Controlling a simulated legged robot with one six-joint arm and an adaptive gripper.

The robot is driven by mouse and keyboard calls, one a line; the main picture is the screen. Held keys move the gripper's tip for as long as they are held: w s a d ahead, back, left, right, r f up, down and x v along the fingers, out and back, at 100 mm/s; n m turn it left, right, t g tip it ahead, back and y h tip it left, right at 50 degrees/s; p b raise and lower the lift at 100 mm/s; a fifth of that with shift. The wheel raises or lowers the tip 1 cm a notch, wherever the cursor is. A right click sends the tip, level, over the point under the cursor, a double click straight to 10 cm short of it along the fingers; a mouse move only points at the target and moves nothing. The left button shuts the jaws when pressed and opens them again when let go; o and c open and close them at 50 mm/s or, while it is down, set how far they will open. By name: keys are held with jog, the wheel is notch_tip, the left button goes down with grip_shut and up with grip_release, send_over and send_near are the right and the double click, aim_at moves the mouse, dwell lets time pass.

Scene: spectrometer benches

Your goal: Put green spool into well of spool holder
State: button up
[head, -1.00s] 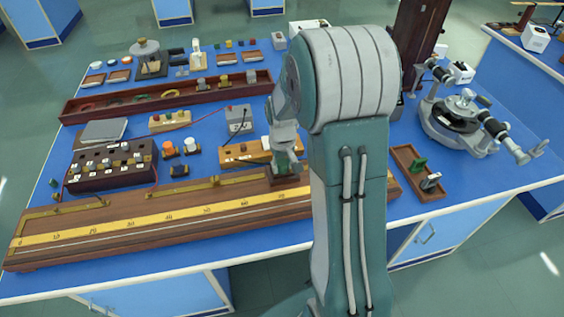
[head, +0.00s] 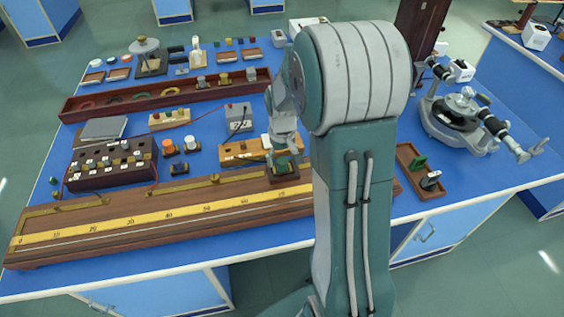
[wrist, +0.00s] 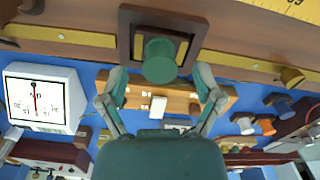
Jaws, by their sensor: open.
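The green spool (wrist: 160,60) stands at the square, dark brown spool holder (wrist: 128,15), whose inside shows yellowish parts. In the head view, green shows (head: 281,161) on the holder (head: 284,176), just below my gripper (head: 283,150). The wrist view shows my gripper (wrist: 160,84) open, one finger to each side of the spool and apart from it. The spool's lower end is hidden, so I cannot tell how deep it sits in the well.
The holder is on the long wooden board with a yellow scale (head: 150,220). A wooden block with terminals (head: 240,150) lies just behind. A white dial meter (wrist: 45,98) shows in the wrist view. A brown tray (head: 425,185) stands to the right of my arm.

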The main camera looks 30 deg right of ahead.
notch_tip(320, 180, up, 10)
jog(key=shift+f, duration=0.2)
dwell(0.4)
jog(key=s+a+r+t, duration=0.2)
jog(key=s+a+r, duration=0.3)
jog(key=s, duration=0.4)
jog(key=s+a+r+t, duration=0.3)
jog(key=s+a, duration=0.4)
jog(key=s, duration=0.3)
jog(key=shift+s+a+r+n+t, duration=0.15)
jog(key=shift+a+r+n+t, duration=0.2)
jog(key=shift+r, duration=0.55)
